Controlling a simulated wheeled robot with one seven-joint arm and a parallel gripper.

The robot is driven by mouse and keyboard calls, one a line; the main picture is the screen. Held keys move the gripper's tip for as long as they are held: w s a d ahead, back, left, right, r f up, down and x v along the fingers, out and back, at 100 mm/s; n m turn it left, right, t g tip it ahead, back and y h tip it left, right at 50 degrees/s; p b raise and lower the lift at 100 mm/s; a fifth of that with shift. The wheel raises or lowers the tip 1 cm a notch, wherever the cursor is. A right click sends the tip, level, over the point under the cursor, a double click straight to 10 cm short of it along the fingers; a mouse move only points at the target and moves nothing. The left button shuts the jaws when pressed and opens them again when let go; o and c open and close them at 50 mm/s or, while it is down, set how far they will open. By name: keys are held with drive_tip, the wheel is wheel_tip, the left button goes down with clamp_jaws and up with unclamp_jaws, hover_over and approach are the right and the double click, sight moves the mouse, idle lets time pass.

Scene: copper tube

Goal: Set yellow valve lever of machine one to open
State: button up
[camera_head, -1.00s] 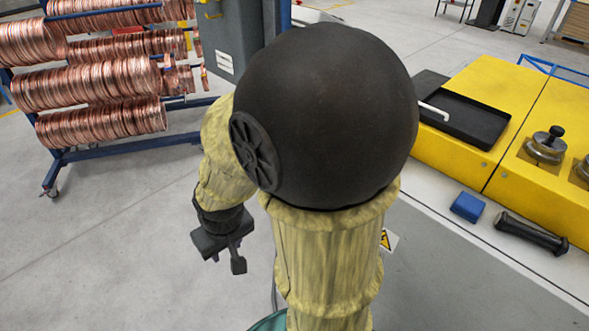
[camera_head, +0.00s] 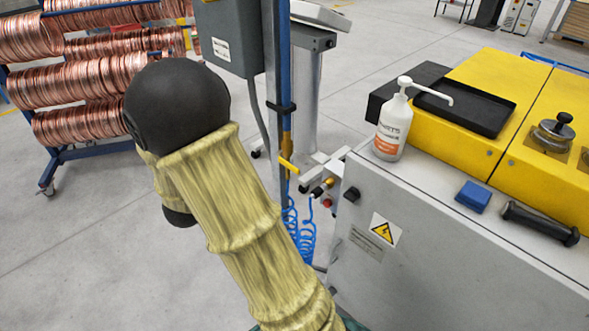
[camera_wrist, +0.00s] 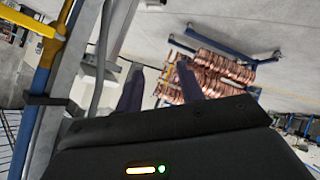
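The yellow valve lever (camera_head: 289,165) sits low on a blue and brass pipe (camera_head: 285,90) beside the grey post in the head view. It sticks out from the pipe, tilted slightly down to the right. In the wrist view the lever (camera_wrist: 28,20) is at the upper left, beside the blue pipe and apart from the fingers. My gripper (camera_wrist: 160,85) is open, with an empty gap between its two dark fingers. In the head view my gripper is hidden behind my arm, left of the post.
A grey cabinet (camera_head: 375,270) stands right of the lever, with a white pump bottle (camera_head: 391,130), a blue block (camera_head: 473,196) and a black handle (camera_head: 540,224) on top. Blue coiled hoses (camera_head: 301,235) hang below the lever. A copper coil rack (camera_head: 75,90) stands at left.

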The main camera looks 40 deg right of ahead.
sight(289, 168)
drive_tip(key=s+d+f+g+h+b, duration=0.1)
drive_tip(key=s+d+g+h+b, duration=0.1)
drive_tip(key=s+d+g+h, duration=0.4)
drive_tip(key=s+g+h, duration=0.1)
drive_tip(key=h, duration=0.4)
drive_tip(key=shift+s+d+f+g+b, duration=0.2)
drive_tip(key=shift+d+f+g+b, duration=0.1)
drive_tip(key=shift+f+g, duration=0.1)
drive_tip(key=d, duration=0.5)
drive_tip(key=w+d+p, duration=0.1)
drive_tip(key=d, duration=1.1)
drive_tip(key=shift+w+d, duration=0.2)
clamp_jaws()
